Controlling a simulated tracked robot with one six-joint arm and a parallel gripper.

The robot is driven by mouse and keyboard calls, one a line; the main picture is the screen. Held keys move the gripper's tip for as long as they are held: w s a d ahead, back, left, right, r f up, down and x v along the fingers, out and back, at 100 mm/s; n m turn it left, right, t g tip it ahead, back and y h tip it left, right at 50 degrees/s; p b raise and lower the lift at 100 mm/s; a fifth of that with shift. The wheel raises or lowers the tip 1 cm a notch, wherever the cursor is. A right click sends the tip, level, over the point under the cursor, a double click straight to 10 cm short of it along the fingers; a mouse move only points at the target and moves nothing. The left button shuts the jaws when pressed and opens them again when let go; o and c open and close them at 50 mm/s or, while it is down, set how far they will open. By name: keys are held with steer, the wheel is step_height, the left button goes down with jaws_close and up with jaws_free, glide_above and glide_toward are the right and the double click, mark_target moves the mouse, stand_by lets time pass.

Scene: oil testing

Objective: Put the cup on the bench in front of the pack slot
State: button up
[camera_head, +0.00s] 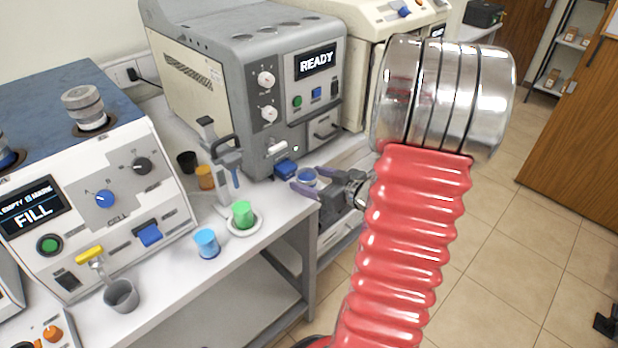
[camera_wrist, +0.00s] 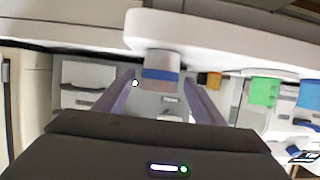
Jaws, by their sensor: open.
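A small cup with a blue band (camera_head: 306,177) is at the bench's front edge, before the grey machine with the READY display. My gripper (camera_head: 299,181) reaches it from the right, with one purple finger on each side. In the wrist view, which looks upside down, the cup (camera_wrist: 161,74) sits between the two fingers (camera_wrist: 160,82), with a visible gap on each side. The gripper is open. The cup's base meets a white surface in that view. I cannot tell which opening is the pack slot.
A green cup (camera_head: 242,214) stands on a white dish, with a blue cup (camera_head: 206,243) beside it. An orange cup (camera_head: 205,177) and a dark cup (camera_head: 187,162) are behind. A grey cup (camera_head: 121,294) is under the yellow tap. A clamp stand (camera_head: 224,165) stands left of my gripper.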

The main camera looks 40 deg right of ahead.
steer(key=v, duration=1)
steer(key=shift+w, duration=0.1)
stand_by(0.6)
steer(key=w+r+g+h, duration=0.3)
steer(key=w+r+h, duration=0.3)
steer(key=w+r, duration=0.2)
steer(key=s+a+r+g+y, duration=0.1)
steer(key=s+a, duration=0.5)
steer(key=a, duration=0.9)
steer(key=s+a+r+g+y, duration=0.1)
steer(key=s+a+g+y, duration=0.3)
steer(key=a, duration=1.2)
steer(key=s, duration=0.3)
steer(key=shift+s+y, duration=0.2)
steer(key=shift+y, duration=0.1)
steer(key=shift+a, duration=0.15)
